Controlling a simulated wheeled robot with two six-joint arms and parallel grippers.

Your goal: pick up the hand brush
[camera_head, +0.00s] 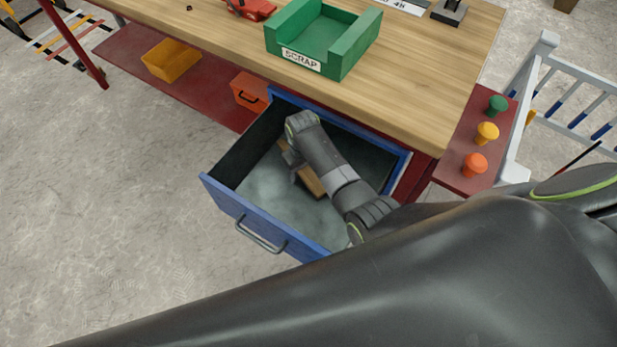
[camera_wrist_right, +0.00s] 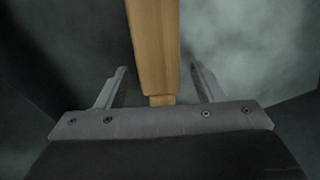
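The hand brush (camera_head: 312,183) lies in the open blue drawer, its wooden part showing beside and below my right arm in the head view. In the right wrist view its wooden handle (camera_wrist_right: 155,45) runs from the top edge down between my fingers. My right gripper (camera_head: 293,160) is down inside the drawer; its fingers are mostly hidden by the wrist in the head view. In the right wrist view the right gripper (camera_wrist_right: 158,82) is open, one finger on each side of the handle, with gaps on both sides. My left gripper is not in view.
The blue drawer (camera_head: 262,228) is pulled out under the wooden workbench (camera_head: 420,85), its walls close around my right gripper. A green scrap tray (camera_head: 350,50) stands on the bench. A red shelf with coloured knobs (camera_head: 487,133) is at the right. Left floor is clear.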

